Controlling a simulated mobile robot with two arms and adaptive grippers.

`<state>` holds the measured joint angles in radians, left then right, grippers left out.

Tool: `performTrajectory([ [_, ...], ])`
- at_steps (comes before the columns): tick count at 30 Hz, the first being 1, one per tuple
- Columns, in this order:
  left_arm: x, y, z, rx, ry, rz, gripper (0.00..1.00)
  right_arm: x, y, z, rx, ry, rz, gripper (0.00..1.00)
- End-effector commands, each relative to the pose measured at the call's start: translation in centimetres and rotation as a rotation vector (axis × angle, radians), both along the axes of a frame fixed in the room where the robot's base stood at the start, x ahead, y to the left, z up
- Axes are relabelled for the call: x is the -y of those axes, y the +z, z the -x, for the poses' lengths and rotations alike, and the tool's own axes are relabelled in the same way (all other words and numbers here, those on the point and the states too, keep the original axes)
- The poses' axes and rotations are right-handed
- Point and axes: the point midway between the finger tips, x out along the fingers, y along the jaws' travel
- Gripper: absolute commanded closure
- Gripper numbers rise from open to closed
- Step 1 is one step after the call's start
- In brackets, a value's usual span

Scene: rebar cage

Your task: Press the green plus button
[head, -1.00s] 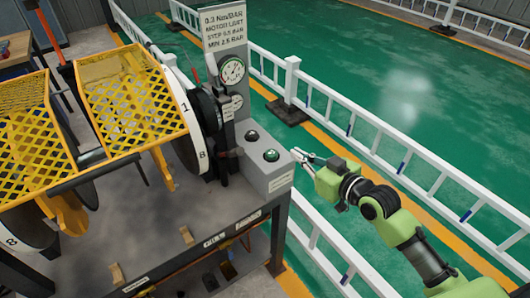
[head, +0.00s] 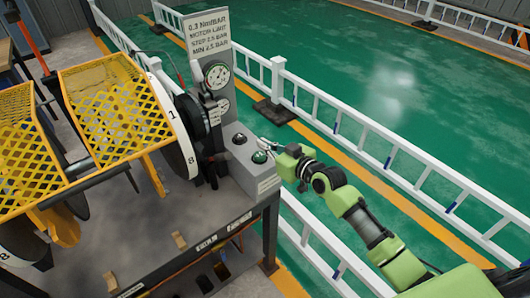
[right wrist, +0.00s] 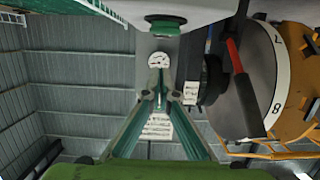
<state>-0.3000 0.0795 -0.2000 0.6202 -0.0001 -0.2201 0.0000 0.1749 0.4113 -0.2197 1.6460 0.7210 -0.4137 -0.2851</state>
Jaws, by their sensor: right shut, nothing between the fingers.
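The green button (head: 259,157) is a dome on the near part of a grey control box (head: 254,179). It also shows at the top of the right wrist view (right wrist: 165,26); I cannot make out a plus mark on it. A second, dark button (head: 239,139) sits behind it on the box. My right gripper (head: 266,144) is shut and empty, with its tips close to the green button, just behind and right of it. In the right wrist view the fingers (right wrist: 161,92) meet below the button, with a visible gap to it. My left gripper is not in view.
A grey panel with a limit sign (head: 208,34) and a round gauge (head: 217,74) rises behind the buttons. A numbered wheel (head: 175,125) and yellow mesh guard (head: 110,95) stand left. A white railing (head: 352,112) runs behind my right arm.

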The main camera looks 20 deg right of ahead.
Motion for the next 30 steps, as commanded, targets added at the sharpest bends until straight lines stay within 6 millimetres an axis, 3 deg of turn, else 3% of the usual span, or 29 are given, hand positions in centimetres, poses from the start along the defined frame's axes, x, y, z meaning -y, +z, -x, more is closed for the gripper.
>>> performTrajectory([
  [3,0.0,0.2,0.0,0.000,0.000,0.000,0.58,0.0,-2.1,0.0,-0.004,0.000,0.001,1.00],
  [8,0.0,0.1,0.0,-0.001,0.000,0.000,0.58,0.0,-3.6,0.0,-0.001,0.000,0.000,1.00],
  [22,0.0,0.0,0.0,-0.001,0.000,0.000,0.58,0.1,-4.1,0.0,0.001,-0.001,0.001,1.00],
  [30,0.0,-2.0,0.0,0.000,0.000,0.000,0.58,0.1,-6.1,0.0,-0.001,0.000,0.001,1.00],
])
